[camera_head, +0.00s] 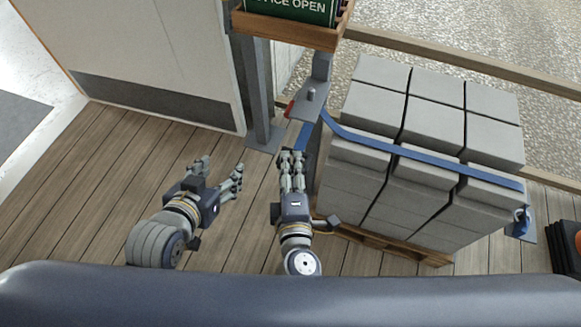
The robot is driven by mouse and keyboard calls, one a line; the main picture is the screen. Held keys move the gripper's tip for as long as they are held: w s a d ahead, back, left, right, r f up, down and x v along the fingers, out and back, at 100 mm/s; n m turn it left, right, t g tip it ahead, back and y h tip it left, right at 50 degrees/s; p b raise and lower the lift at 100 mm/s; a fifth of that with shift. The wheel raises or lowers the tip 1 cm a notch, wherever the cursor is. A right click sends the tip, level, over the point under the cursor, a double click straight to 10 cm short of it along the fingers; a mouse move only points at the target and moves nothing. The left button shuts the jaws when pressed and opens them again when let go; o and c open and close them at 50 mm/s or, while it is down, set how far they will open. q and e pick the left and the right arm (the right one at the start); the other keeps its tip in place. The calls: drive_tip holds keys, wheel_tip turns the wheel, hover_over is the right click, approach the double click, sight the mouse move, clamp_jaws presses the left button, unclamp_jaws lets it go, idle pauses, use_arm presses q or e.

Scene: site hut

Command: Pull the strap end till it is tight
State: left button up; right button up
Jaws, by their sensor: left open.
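A blue strap (420,156) runs across the stack of grey blocks (375,110) to a grey bracket with a buckle (309,101) at the stack's left. A short blue strap end (302,135) hangs below the bracket, its lower part hidden by my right gripper. My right gripper (291,157) points up at this strap end, with its fingers close together. I cannot tell whether they grip it or only overlap it in the picture. My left gripper (220,167) is open and empty over the floor, left of the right gripper.
The blocks stand on a wooden pallet (390,245). A grey post (260,95) and a wooden tray (290,27) with a green sign (292,8) rise near the buckle. A blue hook-like fitting (519,222) sits at the stack's right. Plank floor is clear at left.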

drive_tip(key=shift+s, duration=0.1)
drive_tip(key=v, duration=1.1)
drive_tip(key=shift+s, duration=0.4)
drive_tip(key=shift+d, duration=0.1)
